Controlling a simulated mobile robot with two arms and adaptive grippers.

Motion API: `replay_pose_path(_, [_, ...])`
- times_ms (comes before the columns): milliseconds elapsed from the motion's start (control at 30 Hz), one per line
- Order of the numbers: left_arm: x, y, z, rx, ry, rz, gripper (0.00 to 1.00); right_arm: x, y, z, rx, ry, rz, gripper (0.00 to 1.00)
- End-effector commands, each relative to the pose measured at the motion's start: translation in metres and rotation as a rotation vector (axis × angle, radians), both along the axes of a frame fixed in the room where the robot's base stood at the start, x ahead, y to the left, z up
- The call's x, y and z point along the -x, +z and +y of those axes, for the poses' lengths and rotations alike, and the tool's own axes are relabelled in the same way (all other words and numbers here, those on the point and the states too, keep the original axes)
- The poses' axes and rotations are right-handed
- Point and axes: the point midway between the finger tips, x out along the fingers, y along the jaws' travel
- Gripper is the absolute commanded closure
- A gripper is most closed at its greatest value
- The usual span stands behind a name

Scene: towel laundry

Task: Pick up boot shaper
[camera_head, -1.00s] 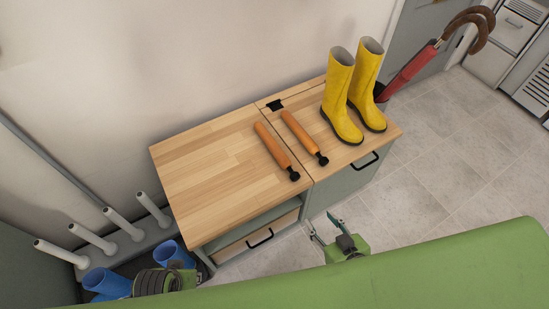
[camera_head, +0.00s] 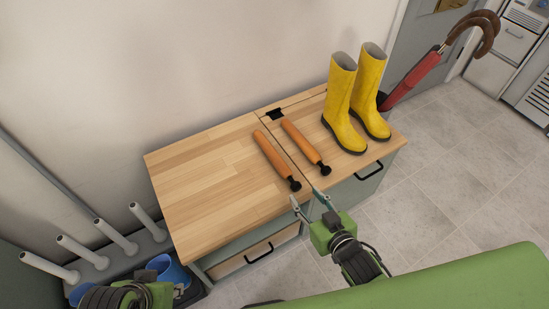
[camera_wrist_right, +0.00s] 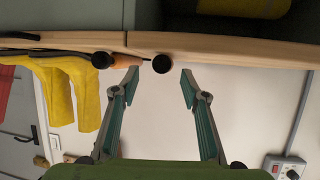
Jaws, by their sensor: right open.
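Two orange-brown boot shapers with black knobs lie side by side on the wooden cabinet top. The left boot shaper (camera_head: 271,154) has its knob near the front edge; the right boot shaper (camera_head: 301,142) lies nearer the boots. My right gripper (camera_head: 308,199) is open and empty at the cabinet's front edge, just short of the knobs. In the right wrist view, which is upside down, one black knob (camera_wrist_right: 162,63) sits beyond and between the open fingertips (camera_wrist_right: 159,82). The other knob (camera_wrist_right: 103,60) is left of them. My left gripper (camera_head: 178,291) shows partly at the bottom left; its fingers are unclear.
Yellow boots (camera_head: 352,105) stand on the cabinet's right part, with a red umbrella (camera_head: 415,76) behind. The wooden top (camera_head: 205,185) is clear on the left. A rack with white pegs (camera_head: 118,240) and blue boots (camera_head: 165,268) is at the lower left.

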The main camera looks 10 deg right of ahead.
Motion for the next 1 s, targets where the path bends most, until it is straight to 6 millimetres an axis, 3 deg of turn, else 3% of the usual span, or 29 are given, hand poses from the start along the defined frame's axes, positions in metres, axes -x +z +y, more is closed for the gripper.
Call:
replay_pose_path(333, [0.001,-0.015,0.0,-0.001,0.0,-0.001,0.77,-0.041,-0.015,0.01,0.0,0.0,-0.002,0.59])
replay_pose_path(667, [0.001,-0.015,0.0,-0.001,0.0,-0.001,0.77,-0.047,-0.016,0.012,-0.001,0.0,0.0,0.59])
replay_pose_path(833, [0.0,-0.015,0.0,0.0,0.0,-0.001,0.77,-0.047,-0.016,0.012,-0.001,0.0,-0.001,1.0])
replay_pose_path(1000, [0.0,-0.015,0.0,0.0,0.0,-0.001,0.77,-0.047,-0.015,0.012,-0.002,0.0,-0.003,1.0])
